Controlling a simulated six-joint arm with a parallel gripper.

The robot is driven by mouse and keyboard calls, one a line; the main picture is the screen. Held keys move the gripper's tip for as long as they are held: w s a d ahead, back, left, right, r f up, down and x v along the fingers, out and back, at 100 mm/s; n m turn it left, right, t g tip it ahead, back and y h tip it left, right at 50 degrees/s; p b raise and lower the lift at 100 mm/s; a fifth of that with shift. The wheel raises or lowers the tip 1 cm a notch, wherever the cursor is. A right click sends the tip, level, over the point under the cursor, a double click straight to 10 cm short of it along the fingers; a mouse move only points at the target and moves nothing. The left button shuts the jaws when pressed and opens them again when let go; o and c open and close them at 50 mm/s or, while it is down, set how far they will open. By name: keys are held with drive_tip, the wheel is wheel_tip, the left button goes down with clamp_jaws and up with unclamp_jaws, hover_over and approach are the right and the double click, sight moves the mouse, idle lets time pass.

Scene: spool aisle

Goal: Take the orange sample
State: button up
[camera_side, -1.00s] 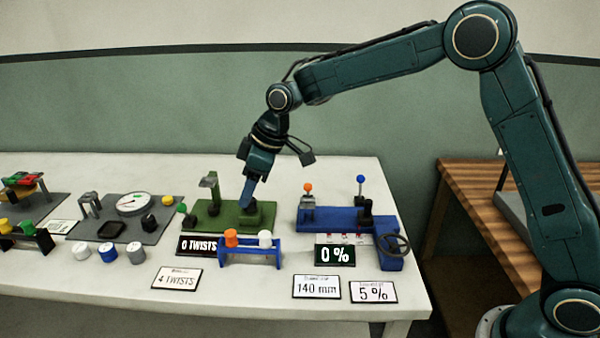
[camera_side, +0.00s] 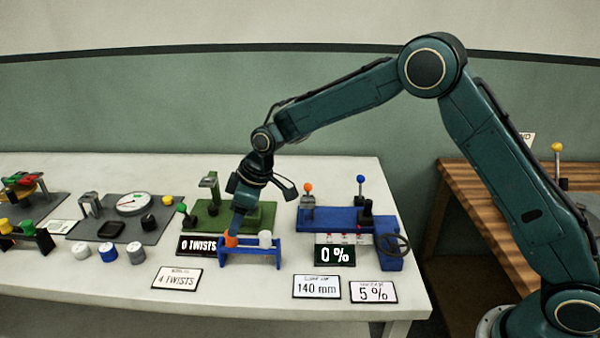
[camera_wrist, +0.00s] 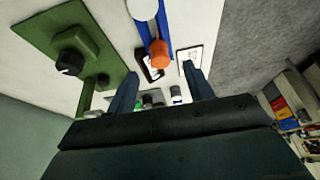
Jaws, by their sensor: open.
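The orange sample (camera_side: 231,239) sits at the left end of a small blue rack (camera_side: 250,253) in the side view. In the wrist view the orange sample (camera_wrist: 159,54) shows ahead of and between my two fingers, with the blue rack (camera_wrist: 143,31) running up from it. My gripper (camera_side: 236,226) is just above and behind the orange sample, pointing down. In the wrist view my gripper (camera_wrist: 162,92) is open with nothing between its fingers. Whether a finger touches the sample cannot be told from the side.
A white sample (camera_side: 265,239) stands at the rack's right end. The green device (camera_side: 262,215) is behind the rack, and the blue device (camera_side: 330,217) with a handwheel is to the right. A "0 TWISTS" sign (camera_side: 200,246) stands close left.

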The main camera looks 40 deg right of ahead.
sight(232, 245)
drive_tip(key=shift+f, duration=0.1)
drive_tip(key=shift+x, duration=2.5)
drive_tip(key=c, duration=1.1)
